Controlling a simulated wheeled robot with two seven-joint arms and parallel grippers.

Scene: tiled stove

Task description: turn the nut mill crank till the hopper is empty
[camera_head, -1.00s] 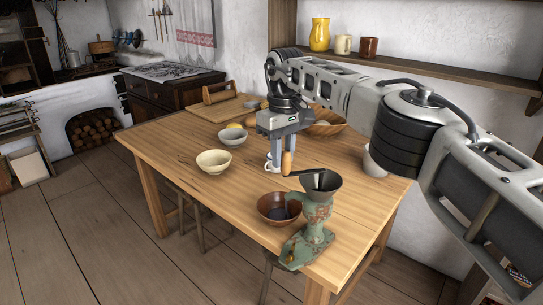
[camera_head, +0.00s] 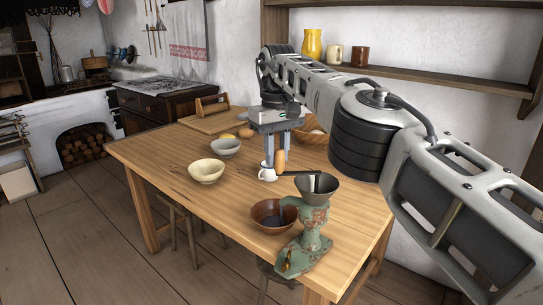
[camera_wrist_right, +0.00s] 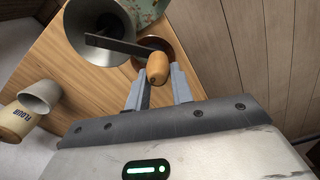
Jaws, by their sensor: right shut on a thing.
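The green nut mill (camera_head: 313,222) stands upright at the near corner of the wooden table, its grey funnel hopper (camera_head: 318,190) on top. Its crank points left to an upright wooden handle (camera_head: 280,161). My right gripper (camera_head: 274,158) reaches down from above and is shut on this handle. The wrist view shows the handle (camera_wrist_right: 157,68) between the fingers and the crank arm (camera_wrist_right: 117,45) crossing the hopper mouth (camera_wrist_right: 92,25). I cannot tell what is left in the hopper. A brown bowl (camera_head: 266,222) with dark contents sits beside the mill. My left gripper is out of view.
A cream bowl (camera_head: 206,174) and a grey bowl (camera_head: 226,149) are farther left. The wrist view shows a flour jar (camera_wrist_right: 17,120). The table's left front is clear; stools stand below its edge.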

